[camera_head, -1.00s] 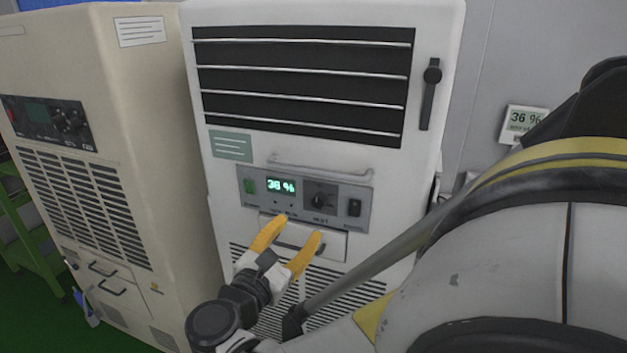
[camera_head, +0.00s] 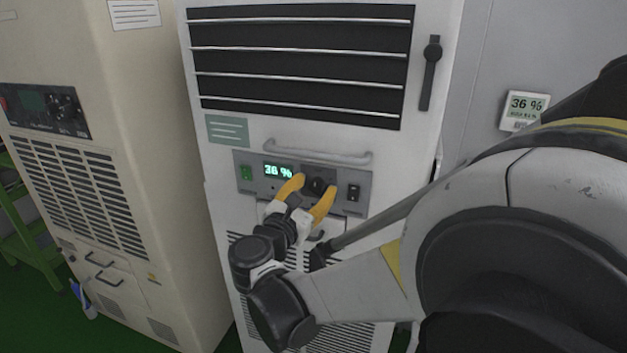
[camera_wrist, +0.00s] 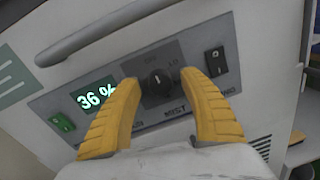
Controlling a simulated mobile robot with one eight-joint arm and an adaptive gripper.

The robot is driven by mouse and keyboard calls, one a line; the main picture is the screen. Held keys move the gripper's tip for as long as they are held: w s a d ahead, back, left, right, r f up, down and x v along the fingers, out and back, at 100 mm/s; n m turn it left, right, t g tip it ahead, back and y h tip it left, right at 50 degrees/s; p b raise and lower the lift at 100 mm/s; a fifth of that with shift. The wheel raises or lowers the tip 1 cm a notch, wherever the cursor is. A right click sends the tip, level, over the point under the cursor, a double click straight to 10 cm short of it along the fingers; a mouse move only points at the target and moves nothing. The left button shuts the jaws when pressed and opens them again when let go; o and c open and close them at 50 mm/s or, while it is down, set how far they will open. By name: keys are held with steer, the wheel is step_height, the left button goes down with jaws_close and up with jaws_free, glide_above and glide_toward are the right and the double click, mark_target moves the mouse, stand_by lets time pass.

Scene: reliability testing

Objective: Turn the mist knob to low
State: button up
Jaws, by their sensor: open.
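The mist knob (camera_head: 317,186) is a small black dial on the grey control panel of the white humidifier cabinet. In the wrist view the knob (camera_wrist: 159,83) sits above the word MIST, with a white pointer mark directed roughly up in the picture. The small labels around it are hard to read. My gripper (camera_head: 317,183) has two yellow fingers, spread open with nothing held. In the wrist view the fingertips (camera_wrist: 160,72) lie to either side of the knob, with a gap on both sides. Whether they reach its depth is unclear.
A green switch (camera_head: 246,173), a lit display (camera_head: 278,171) reading 36 % and a black rocker switch (camera_head: 353,192) flank the knob. A handle bar (camera_head: 318,157) juts out above the panel. A beige cabinet (camera_head: 180,170) stands to the left. A wall meter (camera_head: 524,109) hangs right.

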jaws_close()
steer(key=shift+m, duration=0.3)
steer(key=m+p, duration=0.1)
steer(key=m, duration=0.4)
steer(key=shift+r+m, duration=0.1)
steer(key=shift+m, duration=0.2)
steer(key=m, duration=0.5)
stand_by(0.3)
jaws_free()
